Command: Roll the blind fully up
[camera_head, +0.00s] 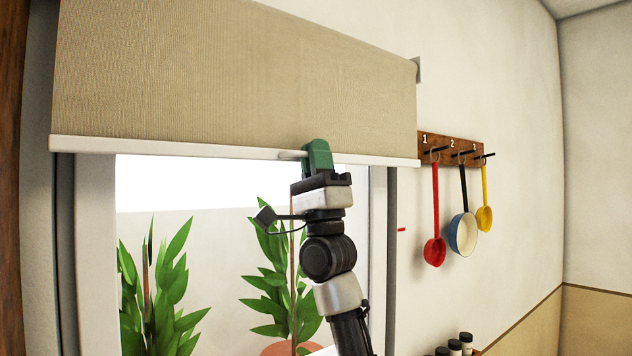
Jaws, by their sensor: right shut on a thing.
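The beige blind (235,75) hangs partly down over the window, with a white bar (180,148) along its lower edge. Below the bar, the window (160,182) is uncovered. My right gripper (317,155) is raised at the middle right of the bar. Its green fingers are shut on a small light handle (290,155) at the bar; the fingers hide most of that handle. My left gripper is not in view.
A numbered wooden rack (455,150) right of the window holds a red ladle (434,250), a blue-white pan (463,235) and a yellow ladle (484,218). Leafy plants (160,290) stand at the window. Small jars (455,347) are at bottom right.

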